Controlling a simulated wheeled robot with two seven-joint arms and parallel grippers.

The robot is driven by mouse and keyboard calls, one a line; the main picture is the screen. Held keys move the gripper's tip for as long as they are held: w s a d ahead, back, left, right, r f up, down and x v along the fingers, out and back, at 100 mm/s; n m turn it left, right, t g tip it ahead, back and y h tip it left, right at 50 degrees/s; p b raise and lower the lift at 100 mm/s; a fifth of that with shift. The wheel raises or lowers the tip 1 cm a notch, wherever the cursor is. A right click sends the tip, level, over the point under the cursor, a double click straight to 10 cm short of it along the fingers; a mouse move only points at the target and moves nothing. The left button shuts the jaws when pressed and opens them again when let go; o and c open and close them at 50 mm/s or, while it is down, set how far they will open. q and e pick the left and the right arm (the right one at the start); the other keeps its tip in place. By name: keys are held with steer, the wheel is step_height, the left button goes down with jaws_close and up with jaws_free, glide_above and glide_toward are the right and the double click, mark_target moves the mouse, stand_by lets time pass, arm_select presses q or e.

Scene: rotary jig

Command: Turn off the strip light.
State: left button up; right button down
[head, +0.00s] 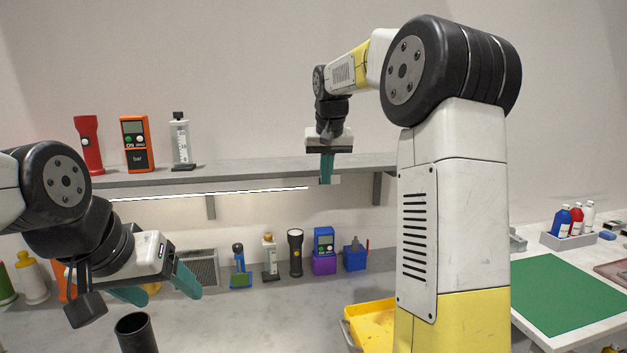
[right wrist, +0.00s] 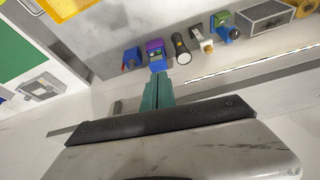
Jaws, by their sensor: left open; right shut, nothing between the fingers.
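The strip light (head: 230,191) is a thin bar under the front of the grey wall shelf (head: 250,172). It glows white and lights the wall below. It also shows in the right wrist view (right wrist: 250,65). My left gripper (head: 160,289) is open and empty, low over the bench at the left.
A red flashlight (head: 88,145), an orange meter (head: 136,143) and a bottle-like device (head: 180,142) stand on the shelf. Several tools line the back of the bench below. A dark cup (head: 135,333) stands near my left gripper. A yellow tray (head: 372,325) is at front centre.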

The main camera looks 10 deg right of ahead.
steer(key=v, duration=0.8)
steer(key=shift+r, duration=0.1)
steer(key=shift+s, duration=0.1)
